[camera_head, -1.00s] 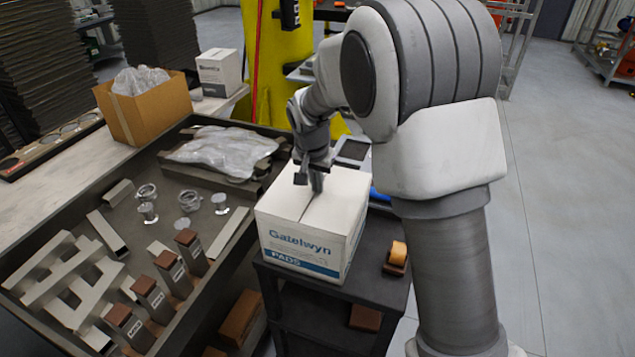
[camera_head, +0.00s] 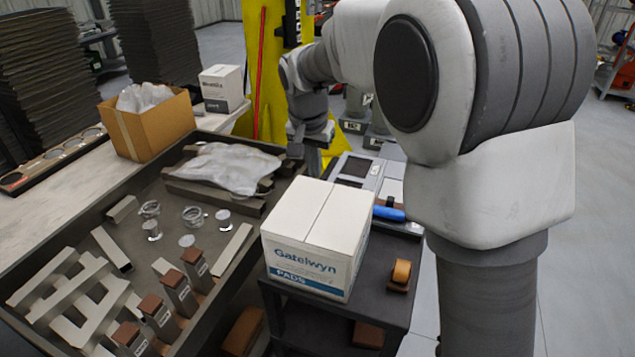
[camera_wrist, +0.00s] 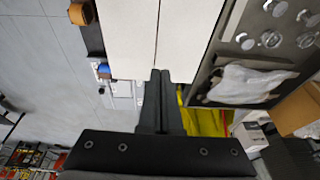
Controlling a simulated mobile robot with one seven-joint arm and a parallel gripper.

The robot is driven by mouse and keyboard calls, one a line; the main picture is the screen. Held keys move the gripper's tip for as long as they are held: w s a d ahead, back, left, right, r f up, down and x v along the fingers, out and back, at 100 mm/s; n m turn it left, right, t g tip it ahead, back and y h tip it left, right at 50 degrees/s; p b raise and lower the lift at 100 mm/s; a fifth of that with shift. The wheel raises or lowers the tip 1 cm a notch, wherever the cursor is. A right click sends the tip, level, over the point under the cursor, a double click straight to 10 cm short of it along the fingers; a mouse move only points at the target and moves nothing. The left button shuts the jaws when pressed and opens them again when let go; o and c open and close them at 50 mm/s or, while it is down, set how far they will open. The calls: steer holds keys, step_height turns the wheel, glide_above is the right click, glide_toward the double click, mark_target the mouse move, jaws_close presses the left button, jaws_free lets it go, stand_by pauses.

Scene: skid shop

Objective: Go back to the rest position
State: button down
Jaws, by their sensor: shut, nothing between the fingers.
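My gripper (camera_head: 312,160) is shut and empty in the head view. It hangs pointing down beyond the far edge of the white Gatelwyn pads box (camera_head: 317,235), apart from it as far as I can tell. In the wrist view the fingers of my gripper (camera_wrist: 160,100) are together, with the box top (camera_wrist: 160,35) and its centre seam ahead of them. The box is closed and stands upright on a dark cart (camera_head: 385,295).
A shallow dark tray table (camera_head: 90,220) at left holds metal parts and a plastic-wrapped bundle (camera_head: 228,168). An open cardboard box (camera_head: 150,125) and a small white box (camera_head: 222,88) stand behind. A blue-handled tool (camera_head: 389,213) and an orange roller (camera_head: 401,272) lie on the cart.

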steer(key=s+d+r+n+t, duration=0.1)
steer(key=s+d+r, duration=0.3)
steer(key=s, duration=0.3)
steer(key=s+d+r+n, duration=0.1)
steer(key=s+d+r, duration=0.35)
steer(key=s, duration=0.25)
steer(key=s+d+f+n, duration=0.1)
steer(key=s+d, duration=0.1)
steer(key=s, duration=0.5)
steer(key=s+d+f+n+t, duration=0.1)
steer(key=s+d+f, duration=0.1)
steer(key=s, duration=0.6)
steer(key=shift+d+t+y, duration=0.3)
steer(key=shift+y, duration=0.1)
